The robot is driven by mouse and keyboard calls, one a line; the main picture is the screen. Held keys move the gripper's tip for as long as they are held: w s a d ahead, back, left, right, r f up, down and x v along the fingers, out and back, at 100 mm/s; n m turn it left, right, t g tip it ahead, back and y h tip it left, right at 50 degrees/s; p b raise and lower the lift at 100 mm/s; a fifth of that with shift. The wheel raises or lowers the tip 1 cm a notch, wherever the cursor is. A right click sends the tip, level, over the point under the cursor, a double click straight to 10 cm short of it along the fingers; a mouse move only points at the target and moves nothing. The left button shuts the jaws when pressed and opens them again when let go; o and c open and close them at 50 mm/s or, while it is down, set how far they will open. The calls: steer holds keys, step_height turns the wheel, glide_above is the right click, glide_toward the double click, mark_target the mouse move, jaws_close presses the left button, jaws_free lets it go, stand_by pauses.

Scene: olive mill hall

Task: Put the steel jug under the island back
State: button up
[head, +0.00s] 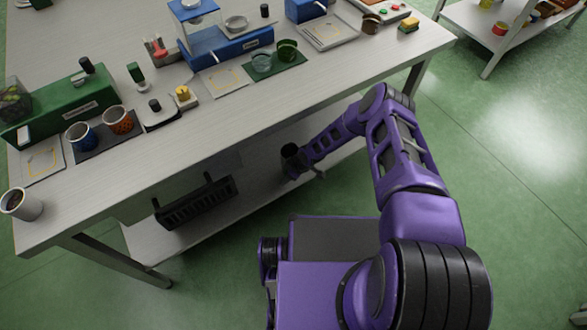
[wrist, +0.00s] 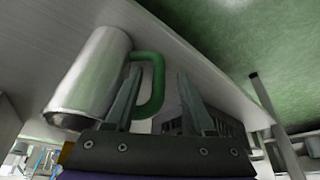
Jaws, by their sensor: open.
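The steel jug (wrist: 92,80) is a plain grey cylinder with a green handle (wrist: 157,75). It shows in the wrist view at the left, close up, and seems to stand on the lower shelf of the island. My gripper (wrist: 159,72) is open, with one finger on each side of the handle's outer bar. No grip on the handle shows. In the head view my arm reaches under the tabletop, and its end (head: 293,160) is dark and shaded by the island (head: 205,127). I cannot make out the jug clearly there.
A black slatted crate (head: 197,205) stands on the lower shelf (head: 148,243), left of my arm. The tabletop above carries mugs (head: 117,121), a blue machine (head: 225,47) and a green box (head: 66,106). Green floor is free to the right.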

steer(key=p+v, duration=0.3)
steer(key=v, duration=1.3)
steer(key=shift+d+r, duration=0.2)
steer(key=shift+r, duration=0.15)
steer(key=shift+d, duration=0.1)
